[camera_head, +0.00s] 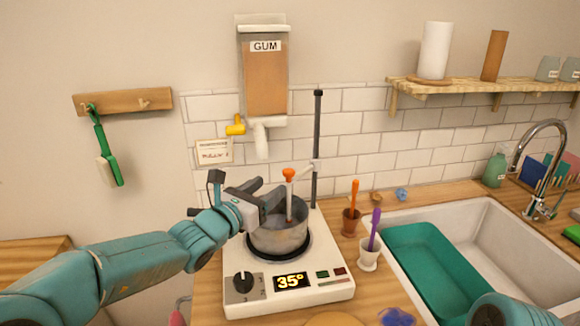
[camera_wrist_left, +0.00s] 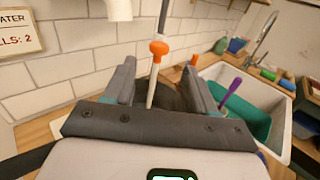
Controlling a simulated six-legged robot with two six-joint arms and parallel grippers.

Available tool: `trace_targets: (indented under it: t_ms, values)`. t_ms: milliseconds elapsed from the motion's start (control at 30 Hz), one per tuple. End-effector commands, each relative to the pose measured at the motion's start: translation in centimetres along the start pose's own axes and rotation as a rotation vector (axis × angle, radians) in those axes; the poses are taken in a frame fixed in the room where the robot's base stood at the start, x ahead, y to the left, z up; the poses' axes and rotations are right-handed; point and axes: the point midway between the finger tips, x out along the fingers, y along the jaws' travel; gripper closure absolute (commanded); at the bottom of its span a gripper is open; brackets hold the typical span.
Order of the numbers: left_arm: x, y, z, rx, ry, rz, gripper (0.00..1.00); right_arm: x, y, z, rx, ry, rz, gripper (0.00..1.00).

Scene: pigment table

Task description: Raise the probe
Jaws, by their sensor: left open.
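The probe (camera_head: 289,200) is a pale rod with an orange knob, upright with its lower end inside the grey pot (camera_head: 279,238). The pot sits on the white hotplate (camera_head: 310,283), whose display reads 35°. A dark stand post (camera_head: 317,150) rises behind the pot, with a pale arm reaching toward the probe. My left gripper (camera_head: 270,193) is open above the pot's left rim. In the left wrist view the probe (camera_wrist_left: 152,88) shows between the two open fingers (camera_wrist_left: 162,82), its orange knob beyond them; contact cannot be seen. My right gripper is out of view.
Right of the hotplate stand a brown cup (camera_head: 351,224) with an orange tool and a white cup (camera_head: 368,258) with a purple one. A sink with a teal basin (camera_head: 430,262) lies further right.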

Motion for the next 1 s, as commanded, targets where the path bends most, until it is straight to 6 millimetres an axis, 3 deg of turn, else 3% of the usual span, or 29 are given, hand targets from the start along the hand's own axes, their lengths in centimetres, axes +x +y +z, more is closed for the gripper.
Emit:
trace_targets:
  t_ms: [200,400,600,833,867,1000]
  values:
    - [5.4,-0.1,0.4,0.001,0.001,-0.002,0.44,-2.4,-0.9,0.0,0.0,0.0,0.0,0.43]
    - [8.5,-0.1,0.2,0.0,0.001,-0.001,0.44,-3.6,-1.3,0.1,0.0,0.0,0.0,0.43]
    - [9.7,0.0,0.0,0.0,0.001,0.0,0.44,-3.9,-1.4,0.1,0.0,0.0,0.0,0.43]
    - [9.8,0.0,-0.1,0.0,0.001,0.0,0.44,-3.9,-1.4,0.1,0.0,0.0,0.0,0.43]
    - [9.8,0.0,-0.1,0.0,0.001,0.0,0.47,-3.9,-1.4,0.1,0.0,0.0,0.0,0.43]
    - [9.7,0.0,-0.1,0.0,0.001,0.0,0.93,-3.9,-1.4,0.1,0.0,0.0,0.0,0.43]
